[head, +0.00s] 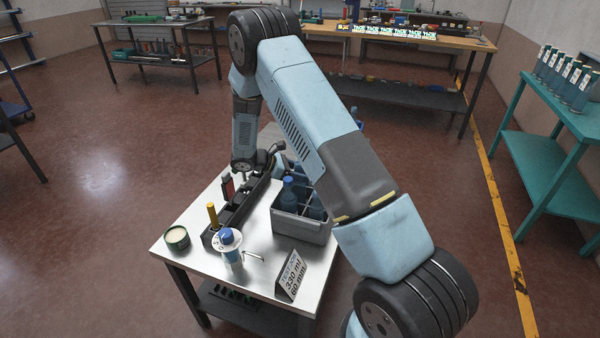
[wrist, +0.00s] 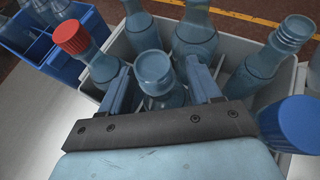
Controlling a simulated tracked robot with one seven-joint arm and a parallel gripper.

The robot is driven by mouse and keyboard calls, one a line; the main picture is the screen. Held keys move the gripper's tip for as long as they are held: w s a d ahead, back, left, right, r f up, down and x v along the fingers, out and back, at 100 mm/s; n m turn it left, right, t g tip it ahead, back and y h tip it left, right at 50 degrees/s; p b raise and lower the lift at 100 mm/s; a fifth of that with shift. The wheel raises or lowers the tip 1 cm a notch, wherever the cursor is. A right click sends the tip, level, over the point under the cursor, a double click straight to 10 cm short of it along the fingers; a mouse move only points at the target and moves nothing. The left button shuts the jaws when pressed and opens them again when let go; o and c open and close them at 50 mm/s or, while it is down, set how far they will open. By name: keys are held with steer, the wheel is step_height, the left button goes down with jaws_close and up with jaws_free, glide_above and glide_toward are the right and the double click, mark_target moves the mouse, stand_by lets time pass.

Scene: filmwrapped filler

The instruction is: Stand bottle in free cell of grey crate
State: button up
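In the wrist view the grey crate (wrist: 237,24) holds several blue-tinted bottles. An upright bottle (wrist: 153,70) is between the two blue fingers of my gripper (wrist: 159,72), its top level with or slightly nearer than its neighbours. Whether the fingers press on it is unclear. A red-capped bottle (wrist: 72,38) stands left of my gripper, and a blue cap (wrist: 292,122) is close at the right. In the head view the grey crate (head: 300,228) stands on the metal table with a bottle (head: 289,188) in it. My arm hides the fingers and part of the crate there.
In the wrist view a blue crate (wrist: 88,17) with bottles adjoins the grey crate. In the head view a black tray (head: 237,209), a blue-capped bottle (head: 229,247), a green tin (head: 177,237) and a label sign (head: 291,276) share the table (head: 198,267). Floor beyond is clear.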

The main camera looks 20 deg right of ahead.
steer(key=v, duration=1.1)
steer(key=s+d+r+m+y, duration=0.2)
steer(key=r, duration=0.4)
steer(key=s+d+r+m+y, duration=0.1)
steer(key=s+d+r+m, duration=0.15)
steer(key=r, duration=0.45)
steer(key=s+d+r+m+t+y, duration=0.1)
steer(key=s+d+r+m+y, duration=0.25)
steer(key=s+r, duration=0.6)
steer(key=s+d+r+m+t+y, duration=0.1)
steer(key=s+d+r+m+y, duration=0.15)
steer(key=s+r+m, duration=0.5)
steer(key=s+r+m+t+y, duration=0.2)
steer(key=s+r+t+y, duration=0.1)
steer(key=s, duration=1.3)
steer(key=shift+a+t, duration=0.2)
steer(key=shift+t, duration=0.4)
steer(key=shift+c, duration=0.4)
